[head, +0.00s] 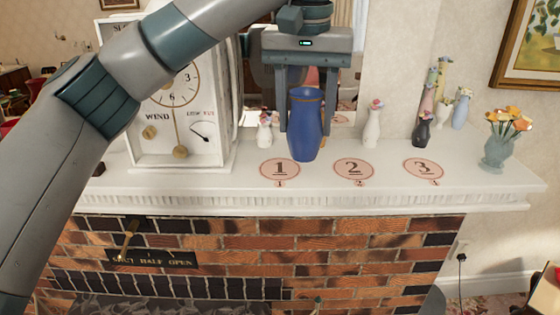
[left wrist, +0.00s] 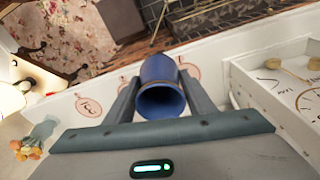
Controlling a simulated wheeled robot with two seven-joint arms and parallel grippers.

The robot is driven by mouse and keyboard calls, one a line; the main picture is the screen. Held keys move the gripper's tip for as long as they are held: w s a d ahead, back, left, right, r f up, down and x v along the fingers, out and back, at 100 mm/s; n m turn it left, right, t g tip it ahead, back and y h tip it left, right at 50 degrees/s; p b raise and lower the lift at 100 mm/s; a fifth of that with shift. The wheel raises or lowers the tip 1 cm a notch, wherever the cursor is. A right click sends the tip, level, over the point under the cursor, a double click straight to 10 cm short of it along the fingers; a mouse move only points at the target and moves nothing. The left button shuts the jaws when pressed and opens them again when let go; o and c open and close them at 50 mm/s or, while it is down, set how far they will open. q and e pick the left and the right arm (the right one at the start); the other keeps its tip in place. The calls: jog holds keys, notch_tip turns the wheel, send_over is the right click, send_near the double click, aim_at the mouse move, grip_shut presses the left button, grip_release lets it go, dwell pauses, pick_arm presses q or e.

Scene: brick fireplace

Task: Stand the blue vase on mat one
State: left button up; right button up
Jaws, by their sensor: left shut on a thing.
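The blue vase (head: 305,128) is upright between the fingers of my left gripper (head: 305,125), which is shut on it. In the head view the vase hangs or stands just behind and between mat one (head: 279,170) and mat two (head: 353,169); I cannot tell whether its base touches the mantel. Mat one is a round pink disc marked 1, at the left of the row. In the left wrist view I look down into the open mouth of the vase (left wrist: 160,103), between the two fingers (left wrist: 158,92). My right gripper is not in view.
The white mantel (head: 230,188) also bears mat three (head: 423,169), a large white clock (head: 178,110) at left, small white vases (head: 372,128), several more vases at right, and a grey-green vase of orange flowers (head: 498,150). Its front edge drops to a brick fireplace (head: 270,240).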

pick_arm(q)
jog(key=shift+s+d+r, duration=0.1)
jog(key=shift+d+r, duration=0.15)
jog(key=shift+r, duration=0.75)
jog(key=w+a+f+p, duration=0.5)
jog(key=w+f, duration=0.2)
jog(key=w, duration=0.3)
jog(key=shift+w+p, duration=0.3)
jog(key=shift+p, duration=0.1)
jog(key=shift+d, duration=0.1)
